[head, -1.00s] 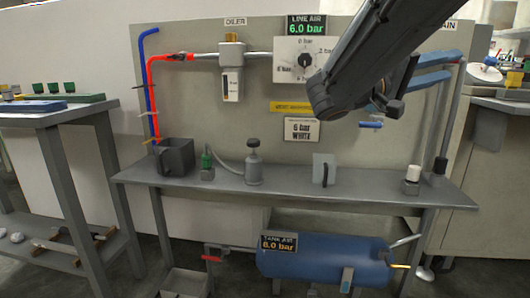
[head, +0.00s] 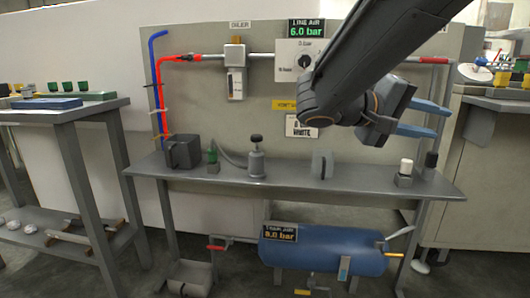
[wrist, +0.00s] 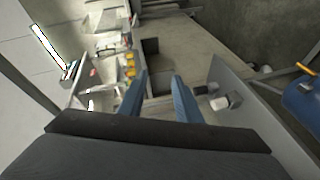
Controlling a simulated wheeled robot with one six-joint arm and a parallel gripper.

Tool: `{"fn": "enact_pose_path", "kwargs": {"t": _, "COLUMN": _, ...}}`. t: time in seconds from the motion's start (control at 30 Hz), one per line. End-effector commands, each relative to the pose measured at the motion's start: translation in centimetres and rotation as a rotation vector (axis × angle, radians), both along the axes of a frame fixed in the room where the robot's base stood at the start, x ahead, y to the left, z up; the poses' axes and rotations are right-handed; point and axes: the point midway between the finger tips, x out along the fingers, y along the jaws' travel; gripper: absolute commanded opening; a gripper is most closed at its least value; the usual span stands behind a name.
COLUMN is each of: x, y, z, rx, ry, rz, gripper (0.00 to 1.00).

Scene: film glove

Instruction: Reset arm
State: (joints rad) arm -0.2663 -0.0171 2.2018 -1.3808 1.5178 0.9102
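My gripper (head: 438,121) is in the air in front of the right part of the beige panel, above the grey bench (head: 285,182). Its two blue fingers point right in the head view and are spread apart. In the wrist view my gripper (wrist: 160,77) shows the same two fingers with an empty gap between them. The gripper touches nothing that I can see. My dark arm comes in from the top right and hides part of the panel, the dial and the white sign.
The bench holds a dark bin (head: 183,152), a grey bottle (head: 256,158), a grey block (head: 322,163) and a white-capped fitting (head: 405,172). A blue tank (head: 325,252) lies below. A side table (head: 60,112) stands left.

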Motion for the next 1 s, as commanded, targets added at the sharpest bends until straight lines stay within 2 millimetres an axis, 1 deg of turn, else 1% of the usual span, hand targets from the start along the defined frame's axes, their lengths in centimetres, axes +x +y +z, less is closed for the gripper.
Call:
{"fn": "enact_pose_path", "kwargs": {"t": 0.17, "x": -3.1, "y": 4.2, "z": -6.2, "rx": 0.229, "ry": 0.187, "rz": 0.066, "gripper": 0.31}}
{"fn": "enact_pose_path", "kwargs": {"t": 0.2, "x": -4.1, "y": 5.7, "z": -7.9, "rx": 0.297, "ry": 0.240, "rz": 0.091, "gripper": 0.31}}
{"fn": "enact_pose_path", "kwargs": {"t": 0.27, "x": -6.0, "y": 8.2, "z": -10.6, "rx": 0.409, "ry": 0.322, "rz": 0.133, "gripper": 0.31}}
{"fn": "enact_pose_path", "kwargs": {"t": 0.3, "x": -7.3, "y": 10.0, "z": -12.3, "rx": 0.484, "ry": 0.373, "rz": 0.165, "gripper": 0.31}}
{"fn": "enact_pose_path", "kwargs": {"t": 0.37, "x": -9.3, "y": 12.9, "z": -14.6, "rx": 0.594, "ry": 0.445, "rz": 0.215, "gripper": 0.31}}
{"fn": "enact_pose_path", "kwargs": {"t": 0.4, "x": -10.6, "y": 14.9, "z": -16.0, "rx": 0.667, "ry": 0.486, "rz": 0.252, "gripper": 0.31}}
{"fn": "enact_pose_path", "kwargs": {"t": 0.47, "x": -12.7, "y": 17.9, "z": -17.7, "rx": 0.775, "ry": 0.544, "rz": 0.306, "gripper": 0.31}}
{"fn": "enact_pose_path", "kwargs": {"t": 0.5, "x": -14.1, "y": 19.8, "z": -18.7, "rx": 0.842, "ry": 0.576, "rz": 0.342, "gripper": 0.31}}
{"fn": "enact_pose_path", "kwargs": {"t": 0.6, "x": -16.9, "y": 23.9, "z": -20.3, "rx": 0.983, "ry": 0.631, "rz": 0.420, "gripper": 0.31}}
{"fn": "enact_pose_path", "kwargs": {"t": 0.7, "x": -19.0, "y": 27.1, "z": -21.1, "rx": 1.091, "ry": 0.664, "rz": 0.482, "gripper": 0.31}}
{"fn": "enact_pose_path", "kwargs": {"t": 0.8, "x": -20.8, "y": 29.7, "z": -21.5, "rx": 1.181, "ry": 0.682, "rz": 0.533, "gripper": 0.31}}
{"fn": "enact_pose_path", "kwargs": {"t": 1.0, "x": -23.6, "y": 33.8, "z": -21.7, "rx": 1.328, "ry": 0.693, "rz": 0.618, "gripper": 0.31}}
